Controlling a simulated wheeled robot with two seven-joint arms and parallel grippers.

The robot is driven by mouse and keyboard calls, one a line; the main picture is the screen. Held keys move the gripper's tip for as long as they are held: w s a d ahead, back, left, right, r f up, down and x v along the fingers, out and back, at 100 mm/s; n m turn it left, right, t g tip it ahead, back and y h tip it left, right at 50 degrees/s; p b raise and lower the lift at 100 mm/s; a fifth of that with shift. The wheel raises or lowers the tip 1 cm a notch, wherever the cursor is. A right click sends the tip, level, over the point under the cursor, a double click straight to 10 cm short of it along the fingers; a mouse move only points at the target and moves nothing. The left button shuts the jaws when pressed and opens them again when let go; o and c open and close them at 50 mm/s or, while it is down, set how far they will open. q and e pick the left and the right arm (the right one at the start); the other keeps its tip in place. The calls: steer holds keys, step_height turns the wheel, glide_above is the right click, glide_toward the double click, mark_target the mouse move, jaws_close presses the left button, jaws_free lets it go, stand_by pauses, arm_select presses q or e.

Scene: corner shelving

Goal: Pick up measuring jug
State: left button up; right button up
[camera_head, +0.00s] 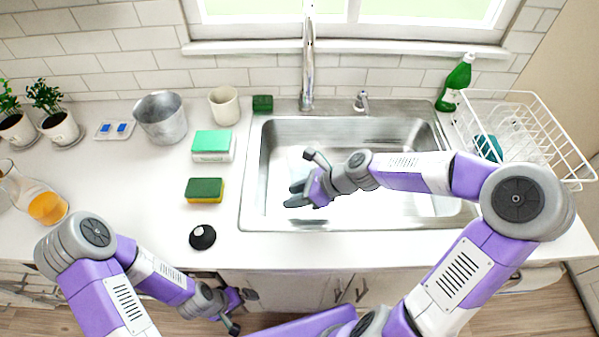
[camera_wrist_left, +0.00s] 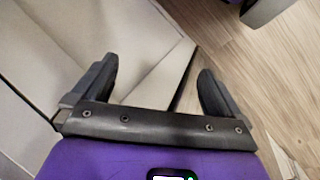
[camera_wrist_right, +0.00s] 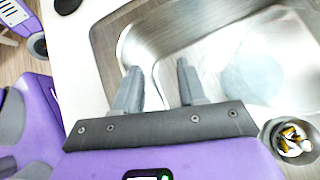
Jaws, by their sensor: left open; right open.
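A clear glass jug-shaped vessel (camera_head: 45,205) with orange liquid stands on the counter at the far left of the head view. I cannot tell whether it is the measuring jug. A pale, see-through shape (camera_wrist_right: 255,70) shows in the sink in the right wrist view; its outline is unclear. My right gripper (camera_head: 303,174) is open and empty over the sink's left half; its fingers also show in the right wrist view (camera_wrist_right: 158,68). My left gripper (camera_head: 240,311) is open and empty, low in front of the cabinets, with floor and cabinet fronts beyond its fingers (camera_wrist_left: 158,68).
The sink (camera_head: 258,175) is partly hidden by my right arm. Left of it are a metal pot (camera_head: 162,120), a cup (camera_head: 224,106), sponges (camera_head: 204,190) and a black knob-like object (camera_head: 202,237). A wire dish rack (camera_head: 540,115) and green bottle (camera_head: 457,82) stand right.

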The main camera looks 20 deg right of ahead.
mark_target(304, 176)
steer(key=w+d+m+t+h, duration=0.1)
steer(key=d, duration=0.5)
steer(key=b+x, duration=0.2)
steer(key=x, duration=0.6)
steer(key=shift+d+f+t+b, duration=0.25)
steer(key=shift+f+t+b, duration=0.05)
steer(key=shift+f+b, duration=0.1)
steer(key=shift+c, duration=0.4)
jaws_close()
steer(key=shift+r, duration=0.1)
